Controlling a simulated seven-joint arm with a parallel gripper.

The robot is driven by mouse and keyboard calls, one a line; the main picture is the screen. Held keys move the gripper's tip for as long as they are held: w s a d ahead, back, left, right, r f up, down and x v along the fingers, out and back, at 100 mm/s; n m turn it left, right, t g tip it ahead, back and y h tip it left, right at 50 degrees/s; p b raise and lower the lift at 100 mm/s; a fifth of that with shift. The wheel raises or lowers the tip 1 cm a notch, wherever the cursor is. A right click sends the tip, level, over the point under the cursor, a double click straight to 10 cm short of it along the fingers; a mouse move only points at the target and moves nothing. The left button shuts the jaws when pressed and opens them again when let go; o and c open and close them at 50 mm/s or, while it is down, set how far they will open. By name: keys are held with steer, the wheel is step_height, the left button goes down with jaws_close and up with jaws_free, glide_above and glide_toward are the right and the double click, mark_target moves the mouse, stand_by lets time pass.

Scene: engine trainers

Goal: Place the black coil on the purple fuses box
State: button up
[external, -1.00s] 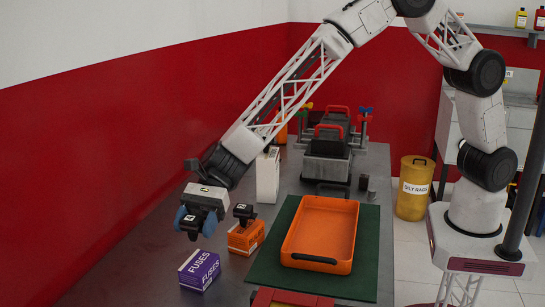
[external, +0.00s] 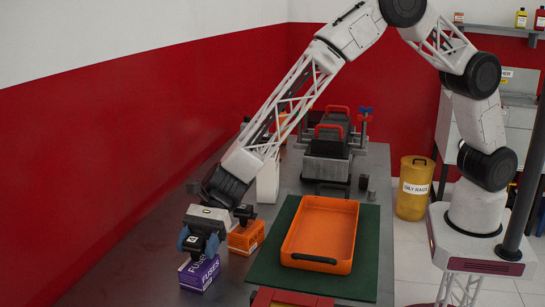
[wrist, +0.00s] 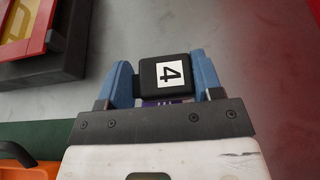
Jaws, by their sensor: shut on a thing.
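My gripper (external: 198,246) has blue fingers and is shut on a black coil (external: 201,241). The purple fuses box (external: 200,275) stands on the grey bench, directly below the held coil, which covers part of its top. I cannot tell whether the coil touches the box. In the wrist view the coil (wrist: 168,72) shows a white label with a 4 between both fingers of my gripper (wrist: 163,76). A sliver of the purple box (wrist: 160,101) shows behind it.
An orange box (external: 246,240) with another black part (external: 244,212) on top stands close by, right and behind. An orange tray (external: 321,232) lies on a green mat (external: 275,262) further right. The bench left of the purple box is clear.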

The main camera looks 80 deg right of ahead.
steer(key=shift+f, duration=0.15)
steer(key=o, duration=1)
steer(key=v, duration=1.2)
stand_by(0.7)
